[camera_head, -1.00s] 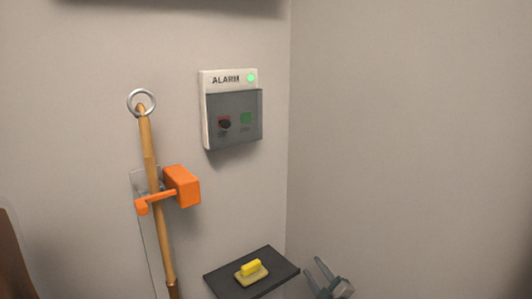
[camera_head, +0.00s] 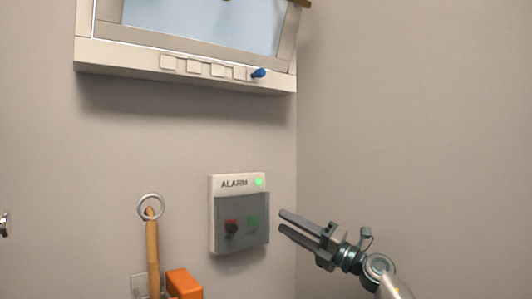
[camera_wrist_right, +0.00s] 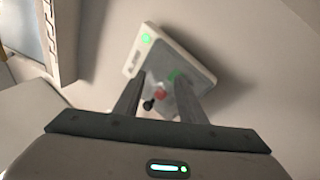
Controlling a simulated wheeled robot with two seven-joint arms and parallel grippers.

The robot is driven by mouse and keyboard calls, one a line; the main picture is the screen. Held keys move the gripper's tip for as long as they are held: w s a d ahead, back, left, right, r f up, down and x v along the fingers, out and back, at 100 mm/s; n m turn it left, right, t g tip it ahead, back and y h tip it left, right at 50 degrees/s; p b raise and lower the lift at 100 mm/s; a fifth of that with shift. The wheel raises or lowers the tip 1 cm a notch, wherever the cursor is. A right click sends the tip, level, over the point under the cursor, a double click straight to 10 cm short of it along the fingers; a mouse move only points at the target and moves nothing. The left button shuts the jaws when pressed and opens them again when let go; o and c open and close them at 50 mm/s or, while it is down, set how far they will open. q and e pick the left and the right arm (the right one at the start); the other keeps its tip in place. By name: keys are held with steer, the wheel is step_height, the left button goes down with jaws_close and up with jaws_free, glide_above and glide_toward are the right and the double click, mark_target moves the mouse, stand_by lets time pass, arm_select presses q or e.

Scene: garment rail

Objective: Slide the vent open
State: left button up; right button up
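The vent (camera_head: 204,69) is a row of several pale square plates along the white lower frame of a window, high in the head view. A blue knob (camera_head: 258,73) sits at the right end of this row. My right gripper (camera_head: 281,220) is well below the knob, in front of the wall corner beside the alarm box. Its two fingers are apart with nothing between them; the right wrist view shows the same gap (camera_wrist_right: 160,98). My left gripper does not show.
The alarm box (camera_head: 239,214), with a clear cover and green light, is on the wall left of my right gripper. A wooden pole with a ring (camera_head: 152,240) and an orange holder (camera_head: 184,285) are lower left. Wall space between alarm and window is clear.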

steer(key=s+a+r+n+g+h, duration=0.1)
steer(key=s+r+n, duration=0.3)
steer(key=r, duration=0.6)
steer(key=s+a+r+n+g+h, duration=0.15)
steer(key=s+r+n, duration=0.3)
steer(key=r, duration=0.65)
steer(key=s+d+r+t+h, duration=0.2)
steer(key=s+d+r, duration=0.1)
steer(key=r, duration=0.6)
steer(key=s+d+r+n+t+h, duration=0.1)
steer(key=s+d+r+t+h, duration=0.1)
steer(key=s+r, duration=0.4)
step_height(320, 180, up, 3)
steer(key=shift+d+f+h, duration=0.1)
steer(key=shift+d+h, duration=0.35)
steer(key=shift+d, duration=0.4)
steer(key=shift+n+t, duration=0.25)
steer(key=shift+a+p, duration=0.1)
steer(key=shift+p, duration=0.25)
steer(key=p, duration=0.9)
glide_toward(263, 72)
steer(key=x, duration=0.7)
steer(key=shift+w+a, duration=0.15)
steer(key=shift+w, duration=0.05)
steer(key=shift+x, duration=0.8)
